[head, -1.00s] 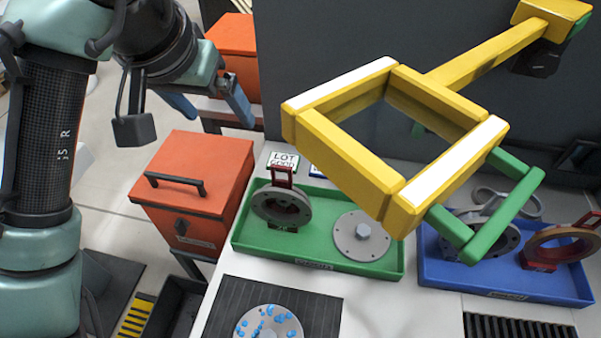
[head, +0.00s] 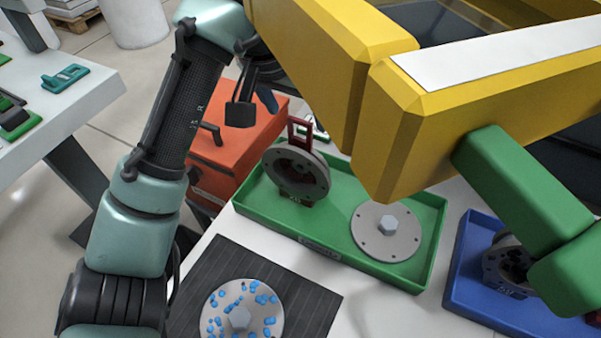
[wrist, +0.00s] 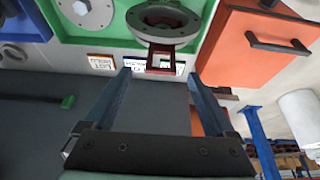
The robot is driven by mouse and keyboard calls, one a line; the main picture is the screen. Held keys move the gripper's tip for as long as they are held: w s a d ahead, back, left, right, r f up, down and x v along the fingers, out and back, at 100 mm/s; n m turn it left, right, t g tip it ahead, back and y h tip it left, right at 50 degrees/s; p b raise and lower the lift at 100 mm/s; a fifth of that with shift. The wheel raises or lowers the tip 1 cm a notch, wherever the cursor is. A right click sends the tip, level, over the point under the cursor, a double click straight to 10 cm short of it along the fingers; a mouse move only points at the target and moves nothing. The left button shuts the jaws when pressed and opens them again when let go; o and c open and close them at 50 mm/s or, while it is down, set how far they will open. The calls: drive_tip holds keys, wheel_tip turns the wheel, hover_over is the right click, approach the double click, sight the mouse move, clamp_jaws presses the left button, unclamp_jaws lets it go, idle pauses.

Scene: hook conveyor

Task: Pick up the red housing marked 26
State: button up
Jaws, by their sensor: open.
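A housing with a dark grey ring and a red frame (head: 318,178) stands upright in the left part of the green tray (head: 427,250). A small marking on its red base is too small to read surely. The same housing shows at the top of the wrist view (wrist: 163,40), its red frame toward me. My gripper (wrist: 159,75) is open and empty, its two blue fingers on either side of the line to that red frame, apart from it. In the head view the yellow frame hides most of my gripper; one blue fingertip shows beside the orange box.
A large yellow hanging frame (head: 425,130) with green arms crosses the upper right. A grey flanged disc (head: 375,245) lies in the green tray. A blue tray (head: 490,312) with a grey housing is at right. An orange box (head: 225,160) is at left; a blue-spotted disc (head: 215,300) lies in front.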

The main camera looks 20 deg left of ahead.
sight(300, 149)
drive_tip(key=shift+s+x, duration=0.1)
drive_tip(key=shift+x, duration=1.5)
drive_tip(key=shift+s+x, duration=0.15)
drive_tip(key=shift+x, duration=1.45)
drive_tip(key=shift+a+f, duration=0.1)
drive_tip(key=shift+c, duration=0.2)
clamp_jaws()
drive_tip(key=shift+w+r, duration=0.1)
drive_tip(key=shift+r, duration=0.15)
